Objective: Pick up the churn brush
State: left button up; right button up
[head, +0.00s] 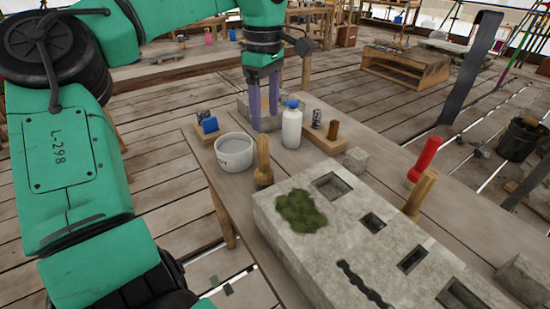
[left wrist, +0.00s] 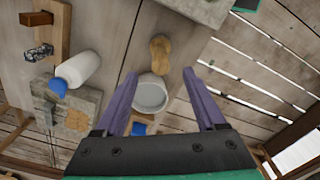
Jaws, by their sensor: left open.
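The brush (head: 263,155) that seems to be the churn brush stands upright on the table, with a wooden handle above a wider, darker base. It is between the white bucket and the mossy stone block. In the left wrist view the brush (left wrist: 160,55) shows from above, beyond the fingers and just past the bucket. In the left wrist view the open fingers (left wrist: 160,80) frame the bucket. My right gripper is not in view.
The white bucket (head: 233,152) and white bottle (head: 292,128) stand close to the brush. The mossy stone block (head: 330,245) fills the front of the table. A red-handled tool (head: 425,158) and another wooden handle (head: 420,195) are at the right. A blue sponge (head: 210,125) is at the left.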

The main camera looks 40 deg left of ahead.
aim_at(262, 140)
pick_arm(q)
jog(key=f, duration=0.3)
jog(key=s+f, duration=0.1)
jog(key=f, duration=0.2)
jog(key=shift+s+f, duration=0.15)
jog(key=f, duration=0.4)
jog(key=w+a+f, duration=0.1)
jog(key=f, duration=0.1)
jog(key=shift+f, duration=0.2)
grip_shut()
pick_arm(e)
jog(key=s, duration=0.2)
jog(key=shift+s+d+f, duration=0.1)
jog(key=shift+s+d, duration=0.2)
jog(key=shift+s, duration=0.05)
